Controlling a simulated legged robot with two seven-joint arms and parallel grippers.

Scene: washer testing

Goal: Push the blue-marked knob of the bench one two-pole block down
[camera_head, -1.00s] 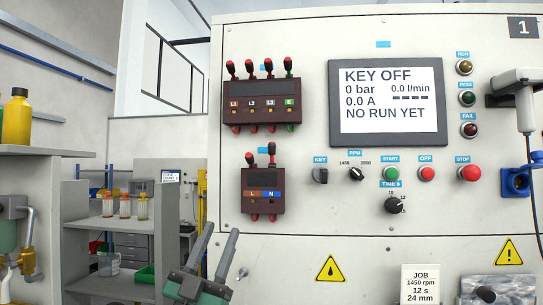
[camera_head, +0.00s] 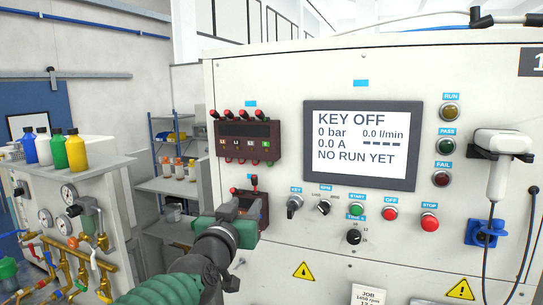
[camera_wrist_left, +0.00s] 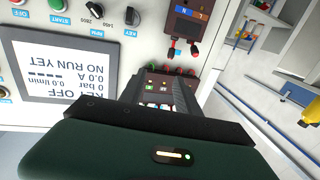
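The two-pole block (camera_head: 262,207) is a dark red box on the bench panel, partly hidden behind my left gripper. Its blue-marked N knob (camera_head: 254,180) is the right one and stands higher than the left knob (camera_head: 233,191). In the left wrist view, which is upside down, the block (camera_wrist_left: 188,22) shows at the top, with its N knob (camera_wrist_left: 172,51) and the other knob (camera_wrist_left: 193,50) beneath. My left gripper (camera_head: 240,210) is in front of the block in the head view. Its fingers (camera_wrist_left: 158,92) are apart with nothing held. Contact with the knob cannot be told. My right gripper is out of view.
The four-pole block (camera_head: 248,140) sits above the two-pole block. The key switch (camera_head: 294,204) and RPM knob (camera_head: 323,206) are just to the right. A display (camera_head: 362,145) reads KEY OFF. A grey handheld unit (camera_head: 490,165) hangs at far right.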

